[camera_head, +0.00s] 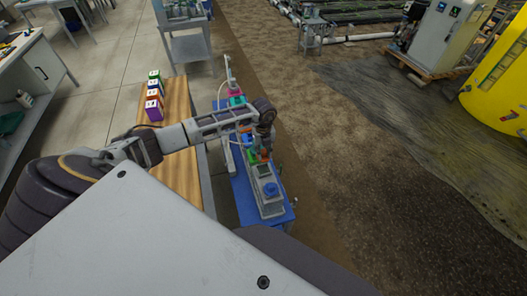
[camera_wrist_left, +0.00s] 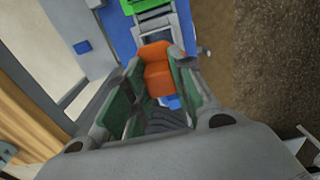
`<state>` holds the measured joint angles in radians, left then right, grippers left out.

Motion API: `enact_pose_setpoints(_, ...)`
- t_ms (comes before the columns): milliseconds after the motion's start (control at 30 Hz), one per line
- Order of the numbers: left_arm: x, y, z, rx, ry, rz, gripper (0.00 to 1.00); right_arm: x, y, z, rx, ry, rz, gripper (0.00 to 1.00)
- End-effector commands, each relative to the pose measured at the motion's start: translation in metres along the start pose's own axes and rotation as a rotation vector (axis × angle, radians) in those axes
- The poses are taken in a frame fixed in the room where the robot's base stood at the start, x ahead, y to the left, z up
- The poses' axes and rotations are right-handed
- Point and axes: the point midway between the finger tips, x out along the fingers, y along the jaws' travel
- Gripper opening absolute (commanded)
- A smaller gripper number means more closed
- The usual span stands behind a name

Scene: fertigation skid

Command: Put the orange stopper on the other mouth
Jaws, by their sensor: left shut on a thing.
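The orange stopper (camera_wrist_left: 157,68) sits between the green-padded fingers of my left gripper (camera_wrist_left: 152,92) in the left wrist view. The gripper is shut on it. In the head view my left gripper (camera_head: 264,152) points down over the blue skid (camera_head: 241,192), and a little of the stopper's orange (camera_head: 265,155) shows at the fingertips. Grey units stand in a row on the skid. The nearest has a blue cap (camera_head: 270,188) on top. A green part (camera_head: 252,158) is just left of the gripper. Which mouth is open is hidden or too small to tell. My right gripper is not in view.
A wooden bench (camera_head: 180,102) with several coloured boxes (camera_head: 154,97) runs left of the skid. A thin grey post (camera_head: 229,68) rises at the skid's far end. Bare soil (camera_head: 340,170) lies to the right.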

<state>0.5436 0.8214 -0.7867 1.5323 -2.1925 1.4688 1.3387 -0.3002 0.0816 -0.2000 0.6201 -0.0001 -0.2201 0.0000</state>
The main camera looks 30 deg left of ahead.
Motion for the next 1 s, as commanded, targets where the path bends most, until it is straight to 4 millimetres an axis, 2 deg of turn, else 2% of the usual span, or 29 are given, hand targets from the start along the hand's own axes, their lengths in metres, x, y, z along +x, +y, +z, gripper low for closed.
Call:
enact_pose_setpoints(367, 0.013, 0.0, 0.0, 0.0, 0.0, 0.0, 0.08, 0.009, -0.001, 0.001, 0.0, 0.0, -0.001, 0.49)
enact_pose_setpoints(1000, 0.051, 0.0, -0.001, 0.001, 0.001, 0.0, 0.08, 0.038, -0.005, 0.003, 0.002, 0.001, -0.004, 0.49)
